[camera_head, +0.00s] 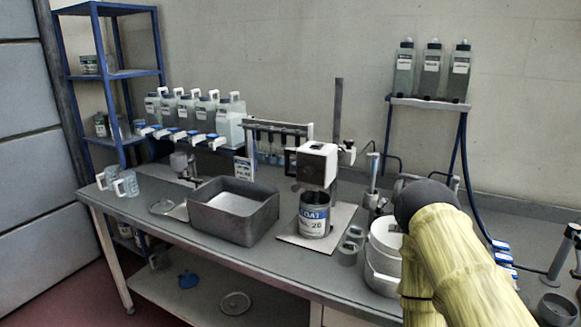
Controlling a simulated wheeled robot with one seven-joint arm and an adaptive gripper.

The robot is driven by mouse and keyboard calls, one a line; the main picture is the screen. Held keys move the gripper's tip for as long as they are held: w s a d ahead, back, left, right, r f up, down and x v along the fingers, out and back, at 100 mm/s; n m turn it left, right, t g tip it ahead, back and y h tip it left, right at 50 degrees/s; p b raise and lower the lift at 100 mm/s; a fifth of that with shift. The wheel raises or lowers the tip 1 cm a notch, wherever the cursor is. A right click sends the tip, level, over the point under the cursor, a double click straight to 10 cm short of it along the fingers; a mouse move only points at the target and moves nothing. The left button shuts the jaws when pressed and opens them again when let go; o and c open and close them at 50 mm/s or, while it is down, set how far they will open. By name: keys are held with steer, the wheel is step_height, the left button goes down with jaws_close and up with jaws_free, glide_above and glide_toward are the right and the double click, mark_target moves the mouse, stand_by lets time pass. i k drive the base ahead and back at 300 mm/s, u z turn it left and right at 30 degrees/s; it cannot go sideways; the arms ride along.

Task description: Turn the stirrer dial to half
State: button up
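The stirrer (317,164) is a white-topped box with a dark front, mounted on an upright rod (338,110) behind it. A labelled can (314,216) stands upright below the stirrer head on a pale base plate (291,239). The dial is too small to make out on the stirrer, and its setting cannot be read. My arm, in a yellow sleeve with a dark rounded joint, fills the lower right. My gripper is not in view, so its place relative to the stirrer cannot be told.
A grey basin (218,226) stands left of the can. Small metal cups (349,252) and a white pot (383,278) stand to its right, the pot partly behind my arm. Jugs (127,184) stand at the bench's left end. Bottles (432,72) stand on a raised shelf at right.

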mark_target(309, 169)
steer(key=u, duration=2.05)
steer(key=i, duration=2.2)
steer(key=z, duration=3.3)
steer(key=i, duration=0.5)
steer(key=z, duration=0.15)
